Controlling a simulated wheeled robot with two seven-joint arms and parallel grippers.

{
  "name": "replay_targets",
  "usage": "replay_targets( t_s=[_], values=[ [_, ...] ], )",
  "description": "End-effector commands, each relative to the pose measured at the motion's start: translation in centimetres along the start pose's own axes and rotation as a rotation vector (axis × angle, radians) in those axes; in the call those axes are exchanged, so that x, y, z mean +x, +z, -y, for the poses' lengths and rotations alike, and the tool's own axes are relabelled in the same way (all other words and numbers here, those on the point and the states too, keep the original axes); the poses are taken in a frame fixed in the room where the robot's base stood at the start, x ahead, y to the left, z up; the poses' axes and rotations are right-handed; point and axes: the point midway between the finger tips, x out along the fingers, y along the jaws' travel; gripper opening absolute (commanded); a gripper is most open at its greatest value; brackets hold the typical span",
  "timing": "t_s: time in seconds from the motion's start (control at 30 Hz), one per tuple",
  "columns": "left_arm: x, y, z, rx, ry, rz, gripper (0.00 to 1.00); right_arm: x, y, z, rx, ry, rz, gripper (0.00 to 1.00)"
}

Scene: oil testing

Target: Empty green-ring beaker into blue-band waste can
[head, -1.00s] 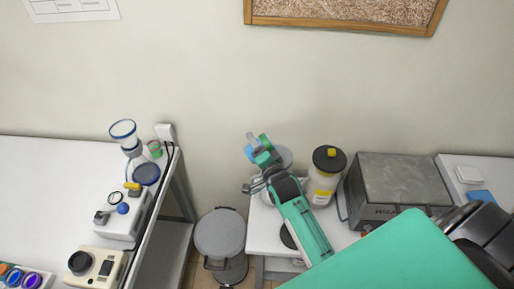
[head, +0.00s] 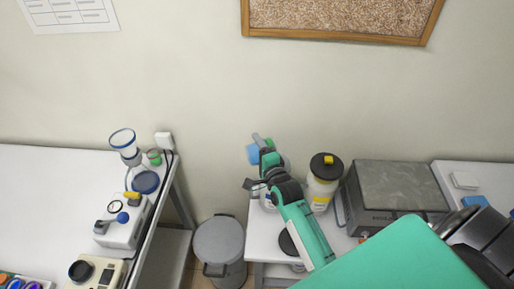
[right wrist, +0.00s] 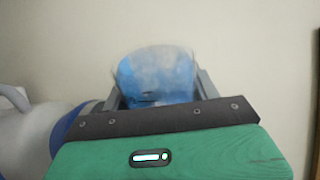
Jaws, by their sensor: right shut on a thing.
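A small beaker with a green ring (head: 153,157) stands at the right back of the left table. My right gripper (head: 258,148) is raised over the left back of the small white table. It is shut on a blue rounded thing (head: 253,154), which also shows between the fingers in the right wrist view (right wrist: 157,75). It looks like a cap, but I cannot be sure. A white can with a blue band (right wrist: 62,135) is left of my gripper in the right wrist view. In the head view my wrist mostly hides it. My left gripper is not in view.
A white jar with a black lid (head: 323,182) and a grey metal box (head: 400,190) stand right of my arm. A grey floor bin (head: 219,240) stands in the gap between the tables. A funnel apparatus (head: 123,140) stands beside the beaker.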

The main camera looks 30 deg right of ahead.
Motion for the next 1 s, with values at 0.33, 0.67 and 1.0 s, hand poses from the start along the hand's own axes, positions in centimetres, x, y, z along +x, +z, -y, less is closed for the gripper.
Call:
replay_targets(
  t_s=[0.33,0.67,1.0],
  values=[
    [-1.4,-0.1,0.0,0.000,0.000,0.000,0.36,0.0,-0.7,1.0,0.162,0.000,0.000,0.34],
    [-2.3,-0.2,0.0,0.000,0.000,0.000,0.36,0.0,-1.3,1.5,0.296,0.000,-0.001,0.34],
    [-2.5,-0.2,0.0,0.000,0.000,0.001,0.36,0.0,-1.7,1.7,0.368,0.000,0.000,0.34]
  ],
)
